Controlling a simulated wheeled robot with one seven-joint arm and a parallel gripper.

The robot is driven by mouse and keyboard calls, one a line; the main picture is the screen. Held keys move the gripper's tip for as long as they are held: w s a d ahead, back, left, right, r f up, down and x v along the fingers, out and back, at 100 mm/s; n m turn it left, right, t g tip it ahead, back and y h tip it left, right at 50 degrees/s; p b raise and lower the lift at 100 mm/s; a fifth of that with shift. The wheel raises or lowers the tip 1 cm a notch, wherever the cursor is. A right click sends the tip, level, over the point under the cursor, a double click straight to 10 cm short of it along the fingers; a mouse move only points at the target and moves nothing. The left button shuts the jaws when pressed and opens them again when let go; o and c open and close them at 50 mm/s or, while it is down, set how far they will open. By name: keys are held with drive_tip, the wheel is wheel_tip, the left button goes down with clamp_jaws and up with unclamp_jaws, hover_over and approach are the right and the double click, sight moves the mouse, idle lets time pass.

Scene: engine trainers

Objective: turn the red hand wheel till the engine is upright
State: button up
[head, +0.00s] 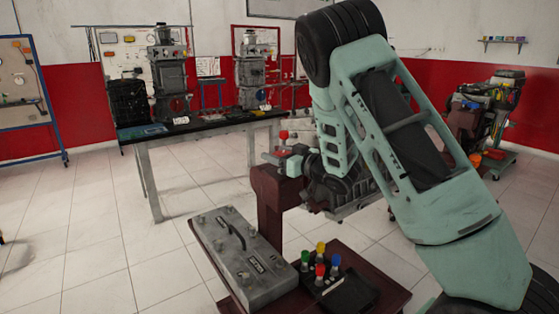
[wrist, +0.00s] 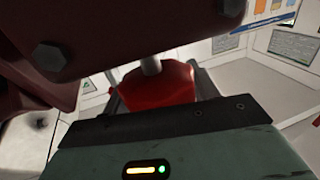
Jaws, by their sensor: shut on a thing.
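The red hand wheel (wrist: 160,86) shows in the wrist view as a red part with a grey metal rod at its top. My gripper (wrist: 150,106) is shut on it, and the gripper's dark edge covers its lower part. In the head view my gripper (head: 290,158) is at the top of the maroon engine stand (head: 270,200), with small red parts showing around it. The engine (head: 345,192) is a dark grey block to the right of the stand's post. My arm hides much of it, so its tilt cannot be told.
A grey box (head: 240,262) with knobs and a rack of coloured-cap bottles (head: 320,266) are on the stand's base tray. A workbench (head: 205,130) with two engines stands behind. Another engine trainer (head: 480,115) is at right. The floor at left is clear.

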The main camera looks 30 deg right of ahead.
drive_tip(key=n+g+y, duration=0.1)
drive_tip(key=n+y, duration=0.1)
drive_tip(key=n+g+y+b, duration=0.1)
drive_tip(key=y, duration=0.2)
drive_tip(key=shift+a+n, duration=0.1)
drive_tip(key=shift+n, duration=0.3)
drive_tip(key=shift+o, duration=0.2)
drive_tip(key=n+g+y, duration=0.2)
drive_tip(key=g+y, duration=0.1)
drive_tip(key=n+g+y, duration=0.1)
drive_tip(key=shift+s+a+n+y, duration=0.25)
drive_tip(key=shift+s+n+y, duration=0.05)
drive_tip(key=shift+o, duration=1.2)
drive_tip(key=shift+s+a+r+n+g+y, duration=0.2)
drive_tip(key=shift+n+g+y, duration=0.25)
drive_tip(key=shift+g, duration=0.25)
